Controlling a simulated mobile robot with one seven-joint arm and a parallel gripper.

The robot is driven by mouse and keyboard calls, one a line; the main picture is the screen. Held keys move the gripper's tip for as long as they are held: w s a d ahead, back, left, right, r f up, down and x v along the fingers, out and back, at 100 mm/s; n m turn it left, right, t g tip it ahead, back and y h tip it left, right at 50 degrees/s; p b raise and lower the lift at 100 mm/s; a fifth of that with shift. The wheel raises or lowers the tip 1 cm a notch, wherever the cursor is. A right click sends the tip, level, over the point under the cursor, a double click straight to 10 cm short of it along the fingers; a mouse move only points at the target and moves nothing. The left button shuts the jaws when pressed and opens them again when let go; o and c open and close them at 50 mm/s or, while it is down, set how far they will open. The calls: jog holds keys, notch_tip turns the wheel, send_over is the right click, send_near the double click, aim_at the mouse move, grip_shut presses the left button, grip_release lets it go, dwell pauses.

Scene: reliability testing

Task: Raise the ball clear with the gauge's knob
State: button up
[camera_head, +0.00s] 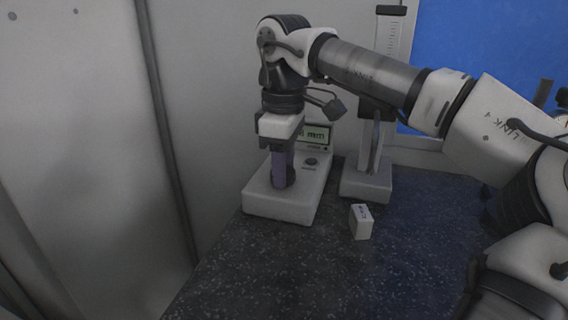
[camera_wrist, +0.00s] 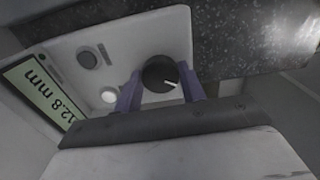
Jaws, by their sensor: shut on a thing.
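The gauge (camera_head: 262,203) is a pale box with a lit display (camera_head: 316,137) at the back left of the dark worktop. In the wrist view its display (camera_wrist: 42,92) reads 12.8 mm. A round black knob (camera_wrist: 160,73) with a white pointer line stands on its top face. My gripper (camera_head: 280,184) points down over the gauge. In the wrist view its purple fingers (camera_wrist: 160,92) are on both sides of the knob, shut on it. In the head view the fingers partly hide the knob. I cannot make out a ball in either view.
An upright stand (camera_head: 366,187) with a scaled column is right of the gauge. A small white labelled block (camera_head: 361,222) lies in front of it. A grey wall is close on the left. The speckled worktop (camera_head: 290,275) is clear in front. My arm crosses above the right side.

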jog(key=shift+m, duration=1.2)
jog(key=o, duration=1)
jog(key=shift+r+p, duration=2.5)
jog(key=shift+r, duration=4.45)
